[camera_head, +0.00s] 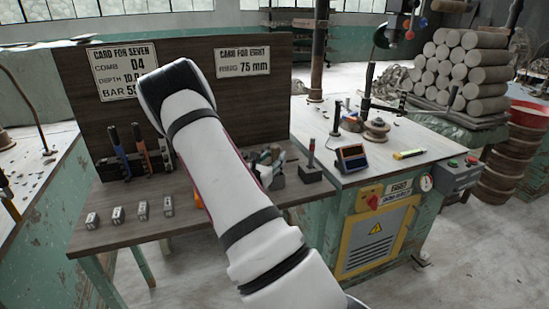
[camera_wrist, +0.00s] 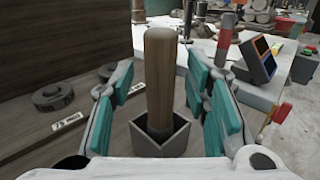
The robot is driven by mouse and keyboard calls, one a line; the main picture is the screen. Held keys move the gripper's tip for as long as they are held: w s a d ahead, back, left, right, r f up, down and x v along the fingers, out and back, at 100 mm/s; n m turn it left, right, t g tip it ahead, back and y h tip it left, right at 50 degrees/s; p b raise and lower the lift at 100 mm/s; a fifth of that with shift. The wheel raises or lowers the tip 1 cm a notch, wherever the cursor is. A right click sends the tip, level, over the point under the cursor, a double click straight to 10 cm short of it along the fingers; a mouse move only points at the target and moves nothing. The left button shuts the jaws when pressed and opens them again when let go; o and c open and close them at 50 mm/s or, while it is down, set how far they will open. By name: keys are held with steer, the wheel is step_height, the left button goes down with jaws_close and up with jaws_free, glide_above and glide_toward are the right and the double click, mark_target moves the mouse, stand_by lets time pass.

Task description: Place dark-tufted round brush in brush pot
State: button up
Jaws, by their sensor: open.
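A thick wooden handle (camera_wrist: 159,75) stands nearly upright in a square grey pot (camera_wrist: 168,146) in the wrist view. Its lower end is inside the pot, so any tuft there is hidden and I cannot tell its colour. My gripper (camera_wrist: 160,92) is open, with teal-padded fingers on the left and right of the handle and visible gaps on both sides. In the head view my gripper (camera_head: 267,165) is partly hidden behind my arm, low over the wooden bench (camera_head: 155,225). The pot and handle cannot be made out there.
A dark block with a red-topped post (camera_head: 310,168) stands right of my gripper. Dark rings (camera_wrist: 53,96) lie left of the pot, before an upright board (camera_head: 100,110). An orange-framed device (camera_head: 351,158) sits on the adjoining table. Small metal blocks (camera_head: 142,209) line the bench front.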

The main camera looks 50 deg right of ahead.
steer(key=v, duration=1)
steer(key=s+a+r+m+g+y, duration=0.3)
steer(key=s+a+r+m+g, duration=0.1)
steer(key=s+r+m, duration=0.3)
steer(key=s+a+r+m+g+y, duration=0.3)
steer(key=s+a+r+m+g, duration=0.15)
steer(key=s+r+m, duration=0.35)
steer(key=s+a+m+t+y, duration=0.2)
steer(key=s+a+y, duration=0.3)
steer(key=a, duration=0.8)
steer(key=s+a+r+m+t+y, duration=0.1)
steer(key=s+a+m+t+y, duration=0.2)
steer(key=a, duration=1)
steer(key=s+t+y, duration=0.2)
steer(key=s+y, duration=0.1)
steer(key=shift+m+y, duration=0.3)
steer(key=shift+r, duration=0.15)
step_height(320, 180, up, 8)
steer(key=t+p, duration=0.1)
steer(key=p, duration=0.6)
steer(key=shift+r+t, duration=0.15)
steer(key=shift+t, duration=0.2)
steer(key=shift+d, duration=0.1)
